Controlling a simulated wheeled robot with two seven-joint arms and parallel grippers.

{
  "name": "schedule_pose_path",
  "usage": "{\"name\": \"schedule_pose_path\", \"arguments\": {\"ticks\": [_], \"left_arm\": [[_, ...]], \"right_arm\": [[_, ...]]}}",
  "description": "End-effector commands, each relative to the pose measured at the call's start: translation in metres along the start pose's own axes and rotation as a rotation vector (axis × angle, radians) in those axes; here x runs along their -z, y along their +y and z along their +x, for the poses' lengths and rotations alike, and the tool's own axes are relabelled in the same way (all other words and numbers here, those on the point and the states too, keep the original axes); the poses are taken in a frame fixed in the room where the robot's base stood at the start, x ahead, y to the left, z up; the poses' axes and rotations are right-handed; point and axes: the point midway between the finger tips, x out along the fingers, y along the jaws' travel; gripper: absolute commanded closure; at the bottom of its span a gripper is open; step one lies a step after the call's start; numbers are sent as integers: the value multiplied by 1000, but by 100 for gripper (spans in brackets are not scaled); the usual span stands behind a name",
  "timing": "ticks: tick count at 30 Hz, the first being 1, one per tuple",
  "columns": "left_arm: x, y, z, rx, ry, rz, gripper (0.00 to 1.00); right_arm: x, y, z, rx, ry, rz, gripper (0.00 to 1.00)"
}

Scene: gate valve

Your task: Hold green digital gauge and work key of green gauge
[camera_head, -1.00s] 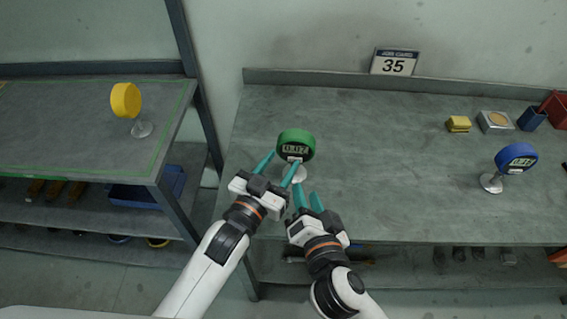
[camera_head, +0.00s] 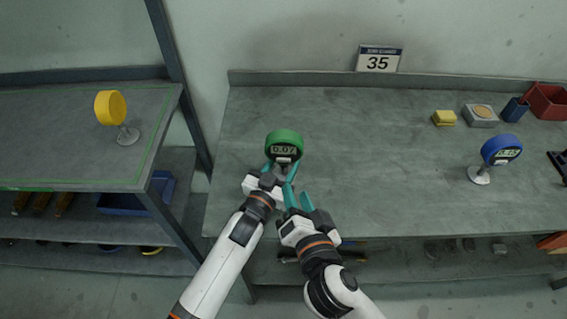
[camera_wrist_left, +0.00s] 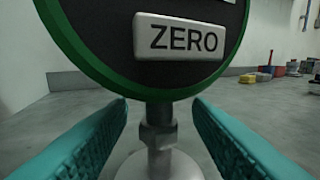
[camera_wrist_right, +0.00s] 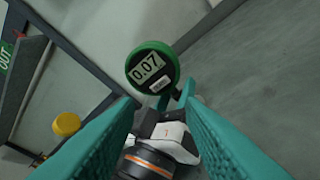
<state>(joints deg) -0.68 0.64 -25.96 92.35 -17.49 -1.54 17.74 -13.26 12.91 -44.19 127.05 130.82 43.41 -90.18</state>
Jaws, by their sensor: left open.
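The green digital gauge (camera_head: 284,146) stands on the workbench and its display reads 0.07. In the left wrist view, its dark face with a white ZERO key (camera_wrist_left: 180,38) fills the top, above a metal stem (camera_wrist_left: 158,135). My left gripper (camera_head: 279,172) is open, with its teal fingers on either side of the stem, apart from it. My right gripper (camera_head: 297,197) is open and empty, just to the right of and nearer than the left one. In the right wrist view, the green gauge (camera_wrist_right: 152,68) and my left gripper show between and beyond the right fingers.
A blue gauge (camera_head: 501,150) stands at the bench's right, near a yellow block (camera_head: 444,118), a grey block (camera_head: 480,115) and a red bin (camera_head: 547,101). A yellow gauge (camera_head: 110,107) stands on the left shelf. The middle of the bench (camera_head: 370,150) is clear.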

Motion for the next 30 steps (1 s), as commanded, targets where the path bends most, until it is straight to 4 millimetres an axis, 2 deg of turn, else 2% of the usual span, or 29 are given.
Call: {"name": "schedule_pose_path", "arguments": {"ticks": [9, 17, 18, 20, 27, 30], "left_arm": [[0, 0, 2, 0, 0, 0, 54], [0, 0, 2, 0, 0, -1, 97], [0, 0, 2, 0, 0, 0, 100], [0, 0, 2, 0, 0, -1, 100], [0, 0, 2, 0, 0, -1, 100], [0, 0, 2, 0, 0, -1, 100]], "right_arm": [[0, 0, 0, 0, 0, 0, 64], [0, 0, 0, 0, 0, 0, 64], [0, 0, 0, 0, 0, 0, 64], [0, 0, 0, 0, 0, 0, 64], [0, 0, 0, 0, 0, 0, 100], [0, 0, 0, 0, 0, 0, 100]]}}
